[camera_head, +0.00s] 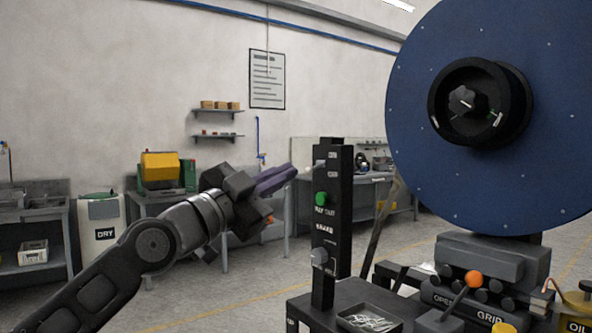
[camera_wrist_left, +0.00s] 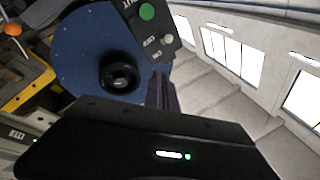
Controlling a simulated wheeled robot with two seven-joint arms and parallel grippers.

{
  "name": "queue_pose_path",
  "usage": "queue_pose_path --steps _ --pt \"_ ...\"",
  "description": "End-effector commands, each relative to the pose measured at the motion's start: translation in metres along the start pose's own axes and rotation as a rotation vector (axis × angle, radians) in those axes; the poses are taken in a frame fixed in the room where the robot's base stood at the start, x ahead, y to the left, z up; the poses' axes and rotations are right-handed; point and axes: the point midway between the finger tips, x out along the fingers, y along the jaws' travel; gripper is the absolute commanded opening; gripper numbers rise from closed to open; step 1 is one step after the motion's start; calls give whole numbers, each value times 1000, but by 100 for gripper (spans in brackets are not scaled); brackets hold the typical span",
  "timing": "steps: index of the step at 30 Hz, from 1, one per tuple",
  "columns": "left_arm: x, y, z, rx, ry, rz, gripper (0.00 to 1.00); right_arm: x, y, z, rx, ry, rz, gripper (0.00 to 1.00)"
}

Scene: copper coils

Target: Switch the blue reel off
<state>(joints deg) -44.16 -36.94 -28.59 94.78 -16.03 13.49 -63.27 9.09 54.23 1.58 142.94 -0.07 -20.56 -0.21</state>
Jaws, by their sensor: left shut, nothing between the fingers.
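The blue reel (camera_head: 420,130) is a large disc with a black hub (camera_head: 480,103) at the right in the head view; it also shows in the left wrist view (camera_wrist_left: 75,55). A black control post (camera_head: 331,225) stands left of it, with a green button (camera_head: 321,198) and a grey knob (camera_head: 320,257) below. The wrist view shows the green button (camera_wrist_left: 147,12) and a light toggle (camera_wrist_left: 167,39) beside on/off lettering. My left gripper (camera_head: 290,172) is shut and empty, a little left of the post in the picture and apart from it. My right gripper is out of view.
A lever with an orange ball (camera_head: 474,279) and an oil can (camera_head: 577,308) are at the lower right. A tray of small metal parts (camera_head: 369,320) lies below the post. Workbenches and a yellow machine (camera_head: 160,168) stand along the back wall.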

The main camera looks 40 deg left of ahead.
Motion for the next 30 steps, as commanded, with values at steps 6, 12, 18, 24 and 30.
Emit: queue_pose_path --steps 6,12,18,24,30 --pt "-32 5 5 -2 1 -2 0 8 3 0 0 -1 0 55" --pt "-38 5 5 -1 1 0 0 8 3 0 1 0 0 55" --pt "-37 5 5 -1 1 0 0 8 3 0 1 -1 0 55" --pt "-37 5 5 -1 1 -1 0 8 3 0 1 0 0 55" --pt "-37 5 5 -1 1 -1 0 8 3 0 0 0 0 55"
